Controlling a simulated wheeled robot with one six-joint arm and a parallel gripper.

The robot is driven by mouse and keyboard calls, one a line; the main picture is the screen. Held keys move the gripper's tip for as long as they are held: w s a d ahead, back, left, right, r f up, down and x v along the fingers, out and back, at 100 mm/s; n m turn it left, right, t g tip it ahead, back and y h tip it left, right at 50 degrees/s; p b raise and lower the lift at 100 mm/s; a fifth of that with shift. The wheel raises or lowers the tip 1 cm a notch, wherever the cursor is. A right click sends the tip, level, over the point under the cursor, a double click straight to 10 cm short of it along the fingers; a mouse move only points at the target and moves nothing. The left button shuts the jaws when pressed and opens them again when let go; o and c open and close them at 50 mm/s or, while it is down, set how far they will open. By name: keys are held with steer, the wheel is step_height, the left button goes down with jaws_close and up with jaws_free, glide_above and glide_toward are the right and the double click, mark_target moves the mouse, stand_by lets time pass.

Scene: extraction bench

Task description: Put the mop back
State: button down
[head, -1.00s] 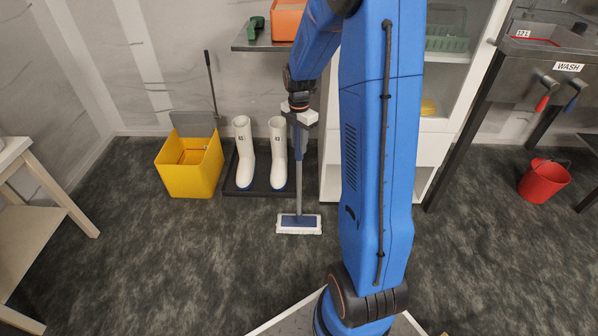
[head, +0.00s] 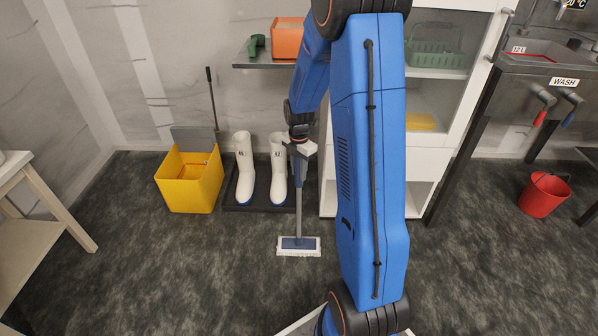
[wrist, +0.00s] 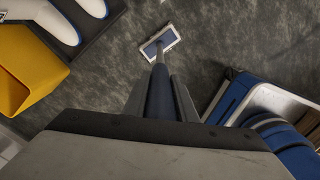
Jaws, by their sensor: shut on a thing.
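The mop has a grey-blue handle (head: 299,190) and a flat white-edged head with a blue middle (head: 298,243). It stands nearly upright in front of the boot tray, its head at or just above the dark floor; I cannot tell whether it touches. My gripper (head: 300,152) is shut on the upper part of the handle. In the wrist view the handle (wrist: 161,88) runs away from between the fingers to the mop head (wrist: 160,43). A yellow mop bucket (head: 190,190) with a grey wringer and a thin dark handle stands at the left by the wall.
White boots (head: 245,165) stand on a dark tray (head: 232,196) between bucket and mop. A shelf (head: 255,62) with an orange bin (head: 287,38) hangs above. A white cabinet (head: 428,160) is to the right, then a red bucket (head: 544,196). The floor in front is clear.

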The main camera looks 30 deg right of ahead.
steer(key=c, duration=1.5)
jaws_free()
steer(key=shift+f, duration=0.1)
steer(key=shift+o, duration=0.2)
step_height(320, 180, up, 12)
steer(key=shift+s+a+r, duration=0.1)
steer(key=shift+r, duration=0.1)
steer(key=s+a+r+m+t, duration=0.2)
steer(key=s+a+r+m, duration=0.8)
steer(key=s, duration=0.3)
steer(key=s+a+r+m+t, duration=0.1)
steer(key=s+a+m, duration=0.1)
steer(key=s+m, duration=0.3)
steer(key=s+a+r+m+t, duration=0.1)
steer(key=s+m, duration=0.4)
steer(key=s, duration=0.7)
steer(key=shift+a+r+t, duration=0.4)
steer(key=shift+a+r, duration=0.1)
steer(key=shift+a, duration=0.85)
